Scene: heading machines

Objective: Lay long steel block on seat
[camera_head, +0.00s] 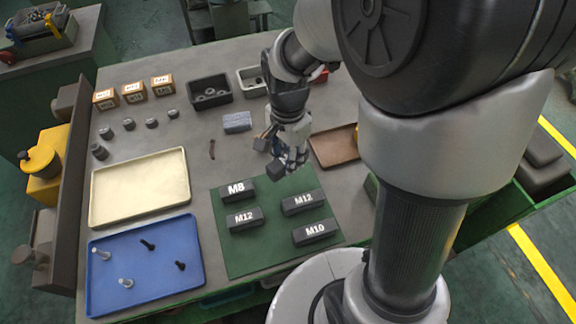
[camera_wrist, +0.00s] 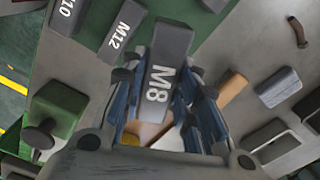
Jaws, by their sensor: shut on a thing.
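In the wrist view my gripper (camera_wrist: 165,95) is shut on a long dark-grey block marked M8 (camera_wrist: 168,50), which sits between its blue finger pads. In the head view my gripper (camera_head: 283,158) hangs above the far edge of the green mat (camera_head: 270,254), with the dark block (camera_head: 277,171) at its fingertips. Its label does not show there. Dark blocks marked M8 (camera_head: 237,190), M12 (camera_head: 245,219), M12 (camera_head: 304,202) and M10 (camera_head: 315,231) lie on the mat. A blue-grey block (camera_head: 237,122) lies beyond. I cannot tell which part is the seat.
A cream tray (camera_head: 138,226) and a blue tray (camera_head: 198,236) with several bolts lie at left. A brown tray (camera_head: 322,160) lies right of my gripper. Dark bins (camera_head: 193,100) and several wooden boxes (camera_head: 133,93) stand at the back.

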